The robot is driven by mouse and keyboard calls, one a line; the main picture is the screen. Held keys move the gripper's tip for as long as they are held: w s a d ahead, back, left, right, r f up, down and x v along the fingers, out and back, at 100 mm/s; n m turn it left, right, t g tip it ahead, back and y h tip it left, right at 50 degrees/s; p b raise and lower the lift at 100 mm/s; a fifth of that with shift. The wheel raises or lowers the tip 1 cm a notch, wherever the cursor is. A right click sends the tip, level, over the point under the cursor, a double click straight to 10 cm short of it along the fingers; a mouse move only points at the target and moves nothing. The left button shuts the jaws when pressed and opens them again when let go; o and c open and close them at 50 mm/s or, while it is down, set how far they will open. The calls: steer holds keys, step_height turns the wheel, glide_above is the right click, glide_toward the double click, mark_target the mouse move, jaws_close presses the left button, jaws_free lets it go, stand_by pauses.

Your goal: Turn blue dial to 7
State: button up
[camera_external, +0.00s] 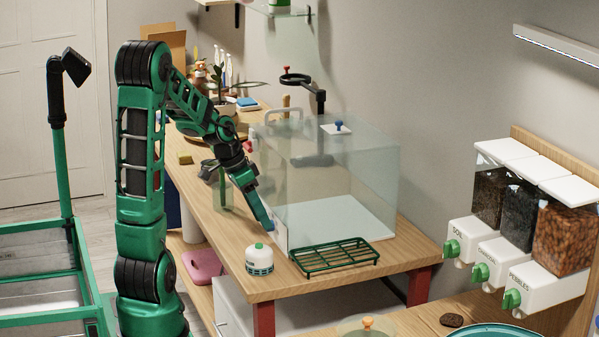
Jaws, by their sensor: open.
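A small blue knob (338,125) stands on a white plate on top of the clear glass case (360,170). It is the only blue knob that I can make out, and no numbers are readable on it. My gripper (264,222) is open, pointing down at the case's front left edge, well below and left of the knob. I cannot tell whether it touches the case. The finger gap and anything directly behind the gripper are hidden.
A green wire rack (335,256) and a white jar with a green top (259,259) stand at the near table edge. Plants and bottles crowd the table's far end. Dispensers with green knobs (452,248) hang at right. A black stand (318,100) rises behind the case.

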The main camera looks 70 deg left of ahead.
steer(key=shift+x, duration=0.9)
steer(key=shift+r, duration=0.1)
jaws_close()
steer(key=c, duration=1.1)
jaws_free()
steer(key=shift+d, duration=0.1)
steer(key=shift+o, duration=0.2)
steer(key=shift+d+m+y, duration=0.25)
steer(key=shift+m+y, duration=0.05)
steer(key=shift+y, duration=0.7)
steer(key=shift+d+m+y, duration=0.25)
steer(key=shift+m+y, duration=0.05)
steer(key=shift+y, duration=1.3)
steer(key=o, duration=1.1)
steer(key=shift+c, duration=0.2)
